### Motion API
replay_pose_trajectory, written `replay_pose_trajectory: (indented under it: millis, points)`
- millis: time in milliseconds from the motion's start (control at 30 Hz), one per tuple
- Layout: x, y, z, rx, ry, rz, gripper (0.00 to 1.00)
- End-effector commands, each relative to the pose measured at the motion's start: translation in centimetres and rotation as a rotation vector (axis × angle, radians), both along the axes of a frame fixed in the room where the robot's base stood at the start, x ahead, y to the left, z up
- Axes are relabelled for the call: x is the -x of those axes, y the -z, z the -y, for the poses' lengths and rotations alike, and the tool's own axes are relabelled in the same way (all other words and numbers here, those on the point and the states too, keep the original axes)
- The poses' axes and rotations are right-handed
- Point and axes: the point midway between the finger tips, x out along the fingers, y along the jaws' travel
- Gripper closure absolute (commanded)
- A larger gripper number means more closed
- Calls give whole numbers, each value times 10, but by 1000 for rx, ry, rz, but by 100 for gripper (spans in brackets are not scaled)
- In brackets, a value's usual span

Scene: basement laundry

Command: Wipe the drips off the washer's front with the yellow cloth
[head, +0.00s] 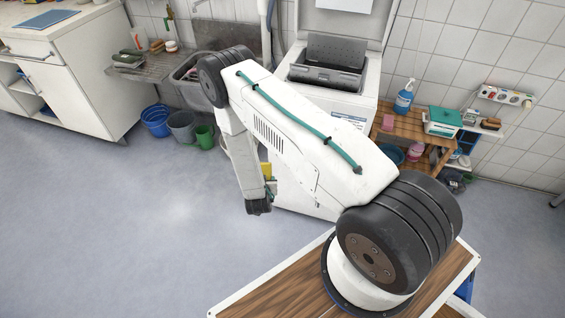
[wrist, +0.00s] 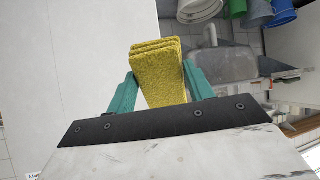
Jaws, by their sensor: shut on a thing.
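The washer (head: 346,105) is a white top-loader with its lid raised, behind my arm in the head view. Its white panel (wrist: 70,60) fills the left of the wrist view. My gripper (wrist: 158,85) has teal fingers shut on the yellow cloth (wrist: 158,70), a folded, thick textured pad. In the head view a bit of the cloth (head: 266,170) shows beside the washer's front, mostly hidden by my arm. I cannot tell whether the cloth touches the panel. I see no drips; my arm covers much of the front.
A wooden shelf (head: 408,128) with a blue spray bottle (head: 405,96) stands right of the washer. A sink (head: 190,80) and blue (head: 155,121), grey (head: 182,127) and green (head: 205,136) buckets are to the left. The grey floor (head: 120,220) at left is clear.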

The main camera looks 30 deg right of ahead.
Motion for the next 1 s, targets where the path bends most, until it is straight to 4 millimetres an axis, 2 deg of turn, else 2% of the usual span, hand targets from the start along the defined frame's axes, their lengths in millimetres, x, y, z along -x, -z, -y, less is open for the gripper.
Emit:
replay_pose_trajectory:
  millis: [33, 67, 133, 233, 400, 500, 1000]
  points:
    - [5, 7, 16, 50, 61, 58, 66]
    - [7, 5, 26, 84, 97, 98, 66]
    - [10, -8, 47, 163, 171, 187, 66]
    - [12, -35, 67, 264, 237, 288, 66]
    - [14, -68, 77, 382, 270, 397, 66]
    - [13, -75, 79, 410, 271, 425, 66]
    - [-14, -77, 114, 414, 272, 430, 66]
